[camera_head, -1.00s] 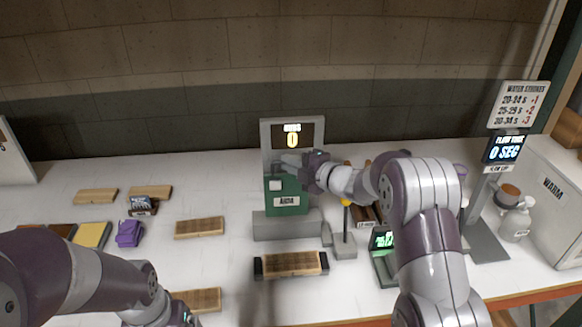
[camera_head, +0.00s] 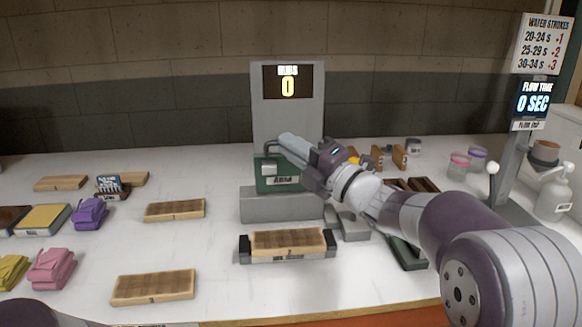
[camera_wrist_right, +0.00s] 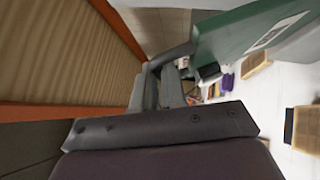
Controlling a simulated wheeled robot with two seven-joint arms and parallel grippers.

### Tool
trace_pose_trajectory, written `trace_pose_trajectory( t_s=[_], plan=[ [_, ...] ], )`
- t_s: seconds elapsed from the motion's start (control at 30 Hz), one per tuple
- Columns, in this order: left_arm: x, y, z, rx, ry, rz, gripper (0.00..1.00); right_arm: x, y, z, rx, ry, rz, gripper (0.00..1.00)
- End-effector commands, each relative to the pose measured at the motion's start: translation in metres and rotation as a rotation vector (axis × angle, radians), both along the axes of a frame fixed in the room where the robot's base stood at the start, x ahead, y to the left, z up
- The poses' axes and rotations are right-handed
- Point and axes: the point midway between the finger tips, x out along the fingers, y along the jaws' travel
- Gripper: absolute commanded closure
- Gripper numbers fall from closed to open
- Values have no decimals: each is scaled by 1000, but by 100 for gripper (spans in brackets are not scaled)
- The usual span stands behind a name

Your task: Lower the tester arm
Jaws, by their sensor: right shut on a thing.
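The tester is a grey stand (camera_head: 287,115) with a display reading 0 and a grey base (camera_head: 278,206). Its green tester arm (camera_head: 278,181), labelled ARM, sits in front of the stand just above the base. My right gripper (camera_head: 293,148) reaches in from the right and is shut on the tester arm at its top. In the right wrist view the fingers (camera_wrist_right: 160,88) meet a dark bar beside the green body (camera_wrist_right: 245,32). The fingers hide part of the handle. My left gripper is out of view.
A wooden block in a dark-ended holder (camera_head: 288,242) lies in front of the base. Other wooden blocks (camera_head: 175,210) and folded cloths (camera_head: 90,213) lie left. A flow stand (camera_head: 515,170), a pump bottle (camera_head: 553,195) and jars (camera_head: 459,165) stand right. The front centre table is mostly clear.

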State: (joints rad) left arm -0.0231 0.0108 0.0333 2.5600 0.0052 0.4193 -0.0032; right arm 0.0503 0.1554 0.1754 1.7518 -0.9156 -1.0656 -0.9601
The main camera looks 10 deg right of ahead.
Motion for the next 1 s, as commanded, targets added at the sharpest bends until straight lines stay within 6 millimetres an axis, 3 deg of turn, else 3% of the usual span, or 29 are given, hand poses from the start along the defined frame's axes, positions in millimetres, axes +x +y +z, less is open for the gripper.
trace_pose_trajectory(
  t_s=[0.1,0.53,0.57,0.6,0.87,1.0],
  plan=[
    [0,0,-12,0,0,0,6,-3,0,-6,-1,-15,-2,100],
    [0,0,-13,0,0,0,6,-4,0,-3,0,-25,-2,100],
    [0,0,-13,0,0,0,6,-4,0,-3,0,-25,-2,86],
    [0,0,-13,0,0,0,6,-4,0,-3,0,-25,-2,78],
    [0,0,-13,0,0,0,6,-4,-1,-3,0,-25,-2,78],
    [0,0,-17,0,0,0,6,-17,-14,-8,0,-27,-6,78]
  ],
)
